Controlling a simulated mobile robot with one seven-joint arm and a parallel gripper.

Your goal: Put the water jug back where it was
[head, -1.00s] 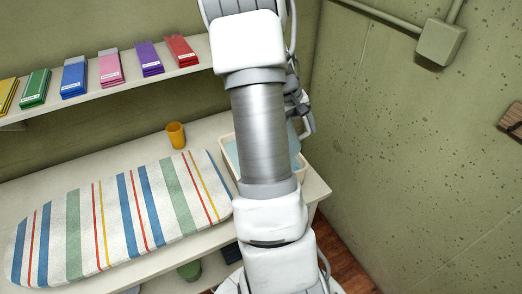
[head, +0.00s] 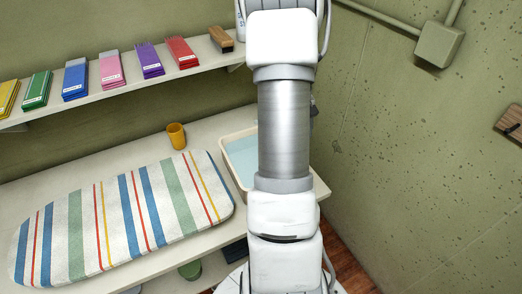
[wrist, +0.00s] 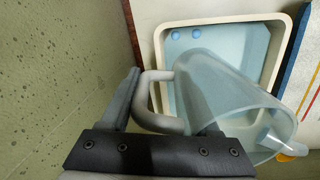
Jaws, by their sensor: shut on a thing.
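The water jug (wrist: 225,90) is a translucent pale blue vessel with a rounded grey-white handle (wrist: 145,98). In the wrist view, my gripper (wrist: 168,115) is shut on the handle, with a dark finger on either side. The jug appears tilted in that view and overlaps the white basin (wrist: 210,24). Whether it touches the basin I cannot tell. The basin, holding pale blue water, also shows in the head view (head: 227,156), partly behind my arm. The jug and my gripper's fingers are hidden behind my arm there.
A yellow-orange cup (head: 176,136) and a striped mat (head: 120,220) are on the counter (head: 215,124) left of the basin. A shelf (head: 110,97) above carries several coloured stacks and a wooden brush (head: 221,39). A green wall (head: 420,150) stands close on the right.

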